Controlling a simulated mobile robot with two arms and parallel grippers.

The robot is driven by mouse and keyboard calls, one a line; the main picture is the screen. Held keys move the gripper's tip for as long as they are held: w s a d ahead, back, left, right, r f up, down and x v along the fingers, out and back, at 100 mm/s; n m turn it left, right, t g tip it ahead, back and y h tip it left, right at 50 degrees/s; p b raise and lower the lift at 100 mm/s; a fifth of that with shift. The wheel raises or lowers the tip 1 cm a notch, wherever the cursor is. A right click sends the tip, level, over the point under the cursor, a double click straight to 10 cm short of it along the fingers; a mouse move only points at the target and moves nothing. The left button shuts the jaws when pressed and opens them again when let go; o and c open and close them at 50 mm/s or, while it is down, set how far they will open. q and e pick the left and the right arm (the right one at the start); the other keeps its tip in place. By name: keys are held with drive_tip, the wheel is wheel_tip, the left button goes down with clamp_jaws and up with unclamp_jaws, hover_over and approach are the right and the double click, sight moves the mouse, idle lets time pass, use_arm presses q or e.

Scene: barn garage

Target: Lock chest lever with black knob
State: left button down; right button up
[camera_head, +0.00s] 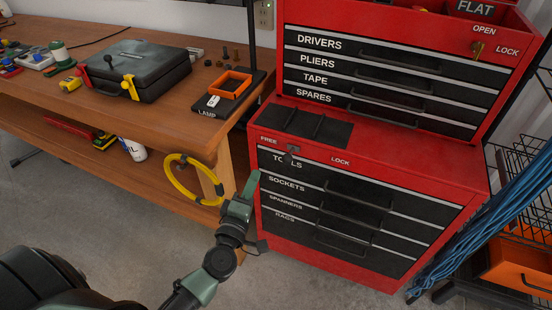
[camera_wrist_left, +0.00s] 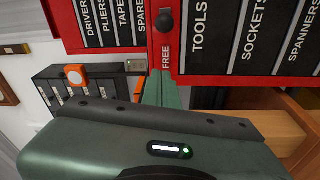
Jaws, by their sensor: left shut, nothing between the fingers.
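The red lower chest (camera_head: 340,148) has dark drawers labelled TOOLS, SOCKETS, SPANNERS and RAGS. On its top front edge, between the words FREE and LOCK, sits a small lever with a black knob (camera_head: 290,158). In the left wrist view the black knob (camera_wrist_left: 165,21) shows at the top, close to the word FREE; the lever's arm is hard to make out. My left gripper (camera_head: 253,178) is shut and empty, left of the chest's front corner and apart from the knob. Its green fingertips (camera_wrist_left: 165,80) point toward the knob in the wrist view. My right gripper is out of view.
A red upper chest (camera_head: 400,20) with an OPEN/LOCK key (camera_head: 477,47) stands above. A wooden workbench (camera_head: 130,118) with a black case (camera_head: 137,72) and orange tray (camera_head: 231,87) is left. A yellow ring (camera_head: 180,190) hangs near my arm. Blue cables (camera_head: 490,225) hang right.

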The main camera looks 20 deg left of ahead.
sight(290, 155)
use_arm(q)
drive_tip(key=shift+w+r, duration=0.15)
drive_tip(key=w+d, duration=0.2)
drive_tip(key=w, duration=0.7)
drive_tip(key=shift+d+p, duration=0.25)
drive_tip(key=shift+p, duration=0.2)
drive_tip(key=d+p, duration=0.1)
drive_tip(key=d, duration=0.5)
drive_tip(key=shift+d, duration=0.3)
